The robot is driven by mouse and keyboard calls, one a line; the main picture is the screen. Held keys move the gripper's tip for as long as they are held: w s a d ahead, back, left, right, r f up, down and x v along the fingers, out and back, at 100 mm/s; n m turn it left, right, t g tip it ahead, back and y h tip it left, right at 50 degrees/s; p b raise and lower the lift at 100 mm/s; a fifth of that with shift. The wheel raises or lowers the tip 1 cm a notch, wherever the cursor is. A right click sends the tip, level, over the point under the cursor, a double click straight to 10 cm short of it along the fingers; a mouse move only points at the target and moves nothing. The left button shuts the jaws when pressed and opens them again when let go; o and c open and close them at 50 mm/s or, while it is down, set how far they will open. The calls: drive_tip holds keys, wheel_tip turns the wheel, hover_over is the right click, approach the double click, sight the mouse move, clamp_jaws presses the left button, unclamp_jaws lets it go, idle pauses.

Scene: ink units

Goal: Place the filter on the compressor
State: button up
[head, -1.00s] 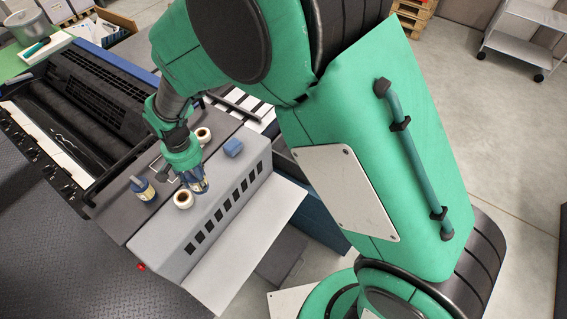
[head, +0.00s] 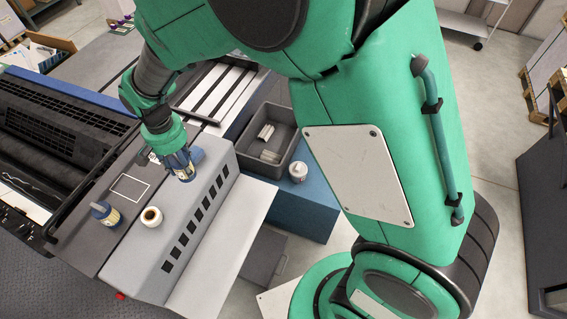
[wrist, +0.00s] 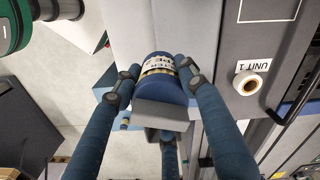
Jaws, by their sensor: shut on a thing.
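My gripper (head: 184,176) is shut on a filter, a dark blue cylinder with a pale printed label.
A white ring with a brown centre (head: 151,216) and a blue-capped bottle (head: 105,213) stand on the housing side. A "UNIT 1" label (wrist: 253,67) sits by a ring. A grey bin (head: 287,128) and a white-lidded jar (head: 298,172) are at right.

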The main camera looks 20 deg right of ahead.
drive_tip(key=d+m+b, duration=0.4)
drive_tip(key=d+m, duration=0.3)
drive_tip(key=d, duration=1.9)
drive_tip(key=s+d+m+b, duration=0.2)
drive_tip(key=s+d+m, duration=0.25)
drive_tip(key=d, duration=0.55)
drive_tip(key=s+d+m+b, duration=0.1)
drive_tip(key=s+d+m, duration=0.2)
drive_tip(key=s+d, duration=0.55)
wheel_tip(320, 180, down, 46)
drive_tip(key=w+d, duration=0.2)
drive_tip(key=shift+d+r, duration=0.15)
drive_tip(key=shift+d, duration=0.1)
drive_tip(key=shift+w, duration=0.15)
drive_tip(key=w+d, duration=0.2)
drive_tip(key=w, duration=0.3)
drive_tip(key=w+d+f, duration=0.1)
drive_tip(key=w+d, duration=0.1)
drive_tip(key=w, duration=0.2)
drive_tip(key=w+d+b, duration=0.1)
drive_tip(key=w+d, duration=0.1)
drive_tip(key=w, duration=0.3)
drive_tip(key=shift+w+f, duration=0.2)
drive_tip(key=shift+w, duration=0.15)
